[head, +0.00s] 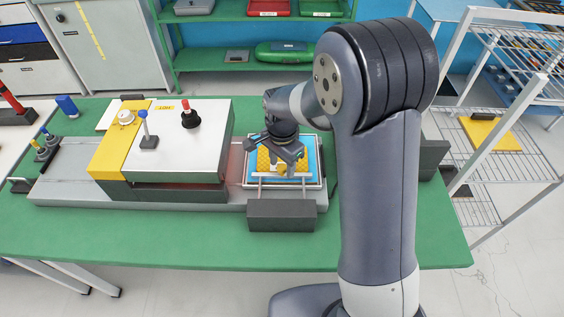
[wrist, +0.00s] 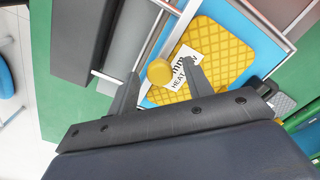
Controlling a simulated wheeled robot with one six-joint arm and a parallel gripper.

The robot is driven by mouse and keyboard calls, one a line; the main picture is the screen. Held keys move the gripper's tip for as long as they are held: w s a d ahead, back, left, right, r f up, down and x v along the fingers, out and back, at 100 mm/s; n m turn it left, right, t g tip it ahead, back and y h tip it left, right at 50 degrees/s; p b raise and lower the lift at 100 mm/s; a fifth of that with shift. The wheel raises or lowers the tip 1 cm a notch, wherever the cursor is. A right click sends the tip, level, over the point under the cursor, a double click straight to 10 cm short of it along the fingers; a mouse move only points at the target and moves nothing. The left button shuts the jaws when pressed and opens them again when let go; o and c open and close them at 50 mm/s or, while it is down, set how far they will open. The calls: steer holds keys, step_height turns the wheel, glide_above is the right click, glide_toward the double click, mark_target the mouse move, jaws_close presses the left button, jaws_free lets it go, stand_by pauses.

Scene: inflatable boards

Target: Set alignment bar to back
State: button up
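The alignment bar (head: 270,178) is a thin light metal bar lying across the front part of a framed tray (head: 322,170) on the bench. It carries a round yellow knob (head: 282,169), which shows clearly in the wrist view (wrist: 160,72). A yellow quilted board (wrist: 225,50) with a white "HEAT" label lies on a blue sheet behind the knob. My gripper (wrist: 160,68) is open, its two fingers spread on either side of the knob with gaps visible. It is above the tray in the head view (head: 288,168). I cannot tell whether the fingertips reach down to the knob's height.
A white and yellow press (head: 170,150) with levers stands left of the tray. A dark grey block (head: 281,215) sits in front of the tray, with rods between. Another dark block (head: 433,160) is at the right. The green bench front (head: 150,240) is clear.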

jaws_close()
stand_by(0.3)
steer(key=shift+s+a+b, duration=0.1)
steer(key=shift+s+b, duration=0.35)
steer(key=shift+s, duration=2)
jaws_free()
steer(key=shift+s, duration=0.1)
steer(key=shift+r, duration=0.1)
step_height(320, 180, up, 11)
steer(key=shift+f+b, duration=0.15)
steer(key=shift+b, duration=0.25)
